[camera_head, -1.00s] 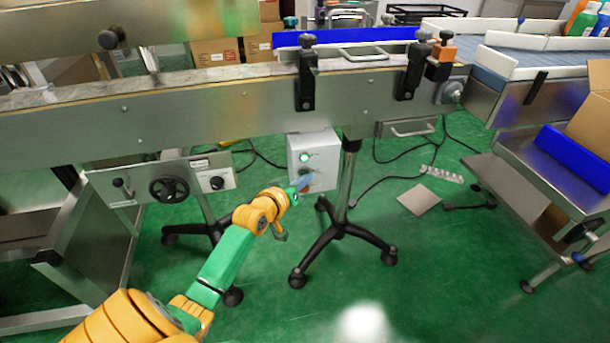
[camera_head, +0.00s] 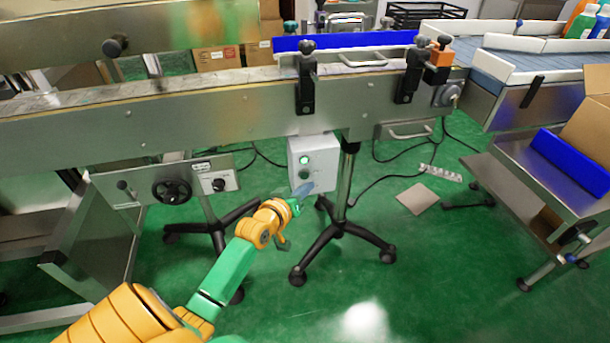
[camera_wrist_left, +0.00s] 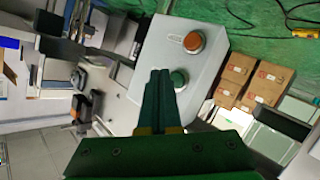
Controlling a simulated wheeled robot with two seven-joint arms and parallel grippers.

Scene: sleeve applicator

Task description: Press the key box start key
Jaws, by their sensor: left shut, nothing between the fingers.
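The key box (camera_head: 325,152) is a pale grey box hung under the conveyor's side. The wrist view shows the box (camera_wrist_left: 152,48) with an orange-red key (camera_wrist_left: 193,42) and a green key (camera_wrist_left: 179,79). My right gripper is out of view.
A black-footed stand (camera_head: 343,225) is right of the box, close to my left gripper. A panel with a handwheel (camera_head: 172,190) is to the left. The conveyor (camera_head: 200,115) runs above. Cables lie on the green floor, which is open in front.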

